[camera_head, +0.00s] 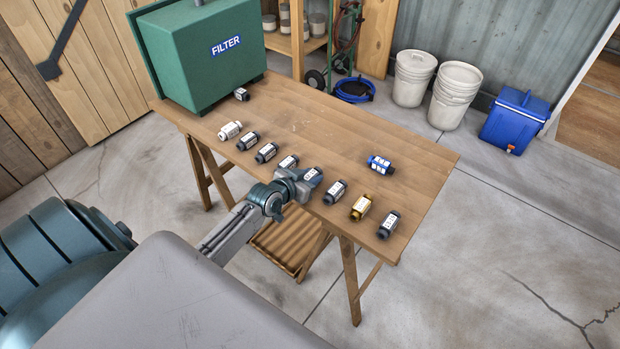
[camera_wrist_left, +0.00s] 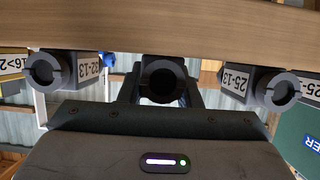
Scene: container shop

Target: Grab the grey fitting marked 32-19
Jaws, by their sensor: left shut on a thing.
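My left gripper (camera_head: 307,181) reaches over the front edge of the wooden table and is shut on a dark grey fitting (camera_head: 312,174). In the left wrist view the held fitting (camera_wrist_left: 162,83) shows its round open end between the fingers. Its label cannot be read in either view. On one side of it, in the left wrist view, is a grey fitting marked 32-13 (camera_wrist_left: 52,72). On the other side is a grey fitting marked 25-13 (camera_wrist_left: 270,88). I cannot make out 32-19 on any label. My right gripper is not in view.
Several fittings line the table (camera_head: 300,118), including a white one (camera_head: 230,130), a brass one (camera_head: 361,207) and a dark one (camera_head: 389,224). A blue fitting (camera_head: 380,164) lies farther back. A green FILTER box (camera_head: 195,60) stands at the back left. The table's middle is clear.

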